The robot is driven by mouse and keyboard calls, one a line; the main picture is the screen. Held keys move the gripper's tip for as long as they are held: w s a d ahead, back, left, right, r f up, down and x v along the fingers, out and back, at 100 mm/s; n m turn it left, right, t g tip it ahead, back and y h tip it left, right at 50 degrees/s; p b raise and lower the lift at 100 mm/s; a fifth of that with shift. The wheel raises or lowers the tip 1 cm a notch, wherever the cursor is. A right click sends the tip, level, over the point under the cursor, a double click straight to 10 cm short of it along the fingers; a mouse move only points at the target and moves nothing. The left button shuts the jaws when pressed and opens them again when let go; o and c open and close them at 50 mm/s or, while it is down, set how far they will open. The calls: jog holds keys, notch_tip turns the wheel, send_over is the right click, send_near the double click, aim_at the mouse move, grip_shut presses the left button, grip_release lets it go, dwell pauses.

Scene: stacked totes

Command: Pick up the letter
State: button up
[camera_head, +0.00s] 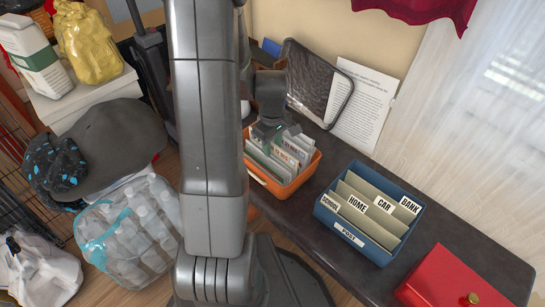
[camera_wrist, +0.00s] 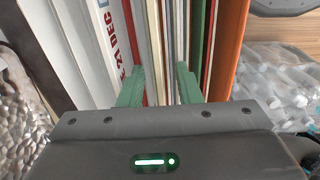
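An orange tote (camera_head: 258,177) on the dark table holds several upright letters (camera_head: 284,158) packed side by side. In the wrist view, the letters (camera_wrist: 96,45) fill the upper middle, one with red print reading "21 DEC". An orange wall (camera_wrist: 230,45) of the tote stands to their right. My gripper (camera_head: 275,134) is over the tote, pointing down into it. In the wrist view, the green fingers of my gripper (camera_wrist: 160,88) are spread apart, with several letter edges between them. The fingertips are partly hidden among the letters, so contact cannot be told.
A blue sorter (camera_head: 350,236) labelled POST, with dividers marked SCHOOL, HOME, CAR and BANK, stands right of the tote. A red box (camera_head: 455,280) is at the table's right end. A dark tray (camera_head: 318,80) and a printed sheet (camera_head: 365,105) lean at the wall.

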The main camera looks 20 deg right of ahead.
grip_shut()
